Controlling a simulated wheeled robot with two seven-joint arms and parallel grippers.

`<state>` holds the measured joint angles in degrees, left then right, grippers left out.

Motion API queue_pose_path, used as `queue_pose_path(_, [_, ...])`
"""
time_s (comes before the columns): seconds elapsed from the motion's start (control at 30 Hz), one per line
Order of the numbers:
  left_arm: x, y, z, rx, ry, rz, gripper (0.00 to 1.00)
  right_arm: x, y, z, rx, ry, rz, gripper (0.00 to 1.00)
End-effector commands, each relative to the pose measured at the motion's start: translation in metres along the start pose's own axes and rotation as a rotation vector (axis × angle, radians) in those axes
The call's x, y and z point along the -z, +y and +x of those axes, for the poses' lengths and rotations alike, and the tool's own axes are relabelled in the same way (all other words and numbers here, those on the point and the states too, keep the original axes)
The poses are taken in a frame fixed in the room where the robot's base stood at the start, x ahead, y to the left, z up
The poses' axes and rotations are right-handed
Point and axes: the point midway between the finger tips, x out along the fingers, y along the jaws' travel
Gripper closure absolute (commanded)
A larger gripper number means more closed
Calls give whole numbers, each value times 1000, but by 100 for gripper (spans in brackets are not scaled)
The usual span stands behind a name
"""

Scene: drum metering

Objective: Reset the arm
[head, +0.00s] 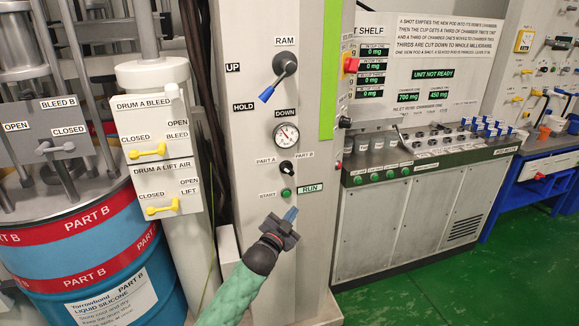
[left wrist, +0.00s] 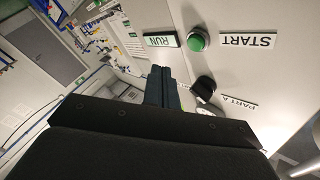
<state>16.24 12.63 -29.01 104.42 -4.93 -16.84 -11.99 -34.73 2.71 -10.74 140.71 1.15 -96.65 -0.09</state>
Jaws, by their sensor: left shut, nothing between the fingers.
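My left gripper (head: 291,214) is shut and empty, on a green-sleeved arm that comes up from the bottom of the head view. Its fingertips point up, just below the green START button (head: 286,193) on the grey control column. In the left wrist view the shut fingers (left wrist: 160,85) stand before the panel, with the START button (left wrist: 198,41) above and to their right. The black PART A / PART B selector (head: 286,168) sits above the button; it also shows in the left wrist view (left wrist: 205,87). My right gripper is out of view.
A blue-handled RAM lever (head: 276,82) and a gauge (head: 286,134) are higher on the column. Yellow-handled valves (head: 148,152) and a blue PART B drum (head: 90,262) stand left. A shelf bench (head: 410,215) stands right, with clear green floor (head: 450,290) before it.

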Motion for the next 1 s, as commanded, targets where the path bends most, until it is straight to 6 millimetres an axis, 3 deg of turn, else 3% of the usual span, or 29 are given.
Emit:
queue_pose_path(0.2, [-37, 8, -7, -47, -238, -76, 100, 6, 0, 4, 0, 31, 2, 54])
queue_pose_path(0.57, [-58, -15, -54, -57, -604, -230, 100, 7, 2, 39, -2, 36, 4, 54])
queue_pose_path(0.73, [-78, -3, -107, -73, -787, -327, 100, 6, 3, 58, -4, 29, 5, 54])
queue_pose_path(1.0, [-115, 41, -211, -121, -1041, -469, 100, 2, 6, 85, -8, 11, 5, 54])
